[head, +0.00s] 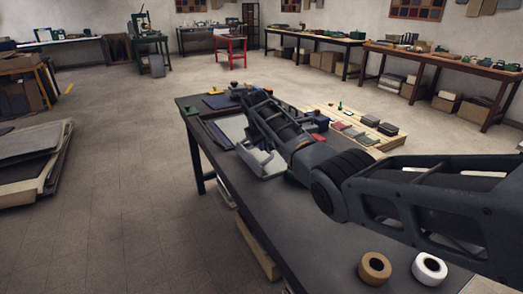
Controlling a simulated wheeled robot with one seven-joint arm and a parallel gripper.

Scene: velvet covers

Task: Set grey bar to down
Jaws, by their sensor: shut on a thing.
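The light grey bar (263,174) shows as a pale, bent frame low over the dark worktable (258,205), left of my arm's elbow. My arm reaches in from the right and folds down over the table's middle. My gripper (264,151) is at the far part of the arm, close above the pale bar, and shut on it. The fingertips are dark, small and mostly hidden by my own arm links, so the exact grip does not show. The bar's tilt is hard to read from here.
A tan tape roll (375,268) and a white tape roll (430,268) stand at the table's near right. A pale board (368,139) with several swatches lies behind my arm. A framed pale sheet (232,128) lies left. The near tabletop is mostly clear.

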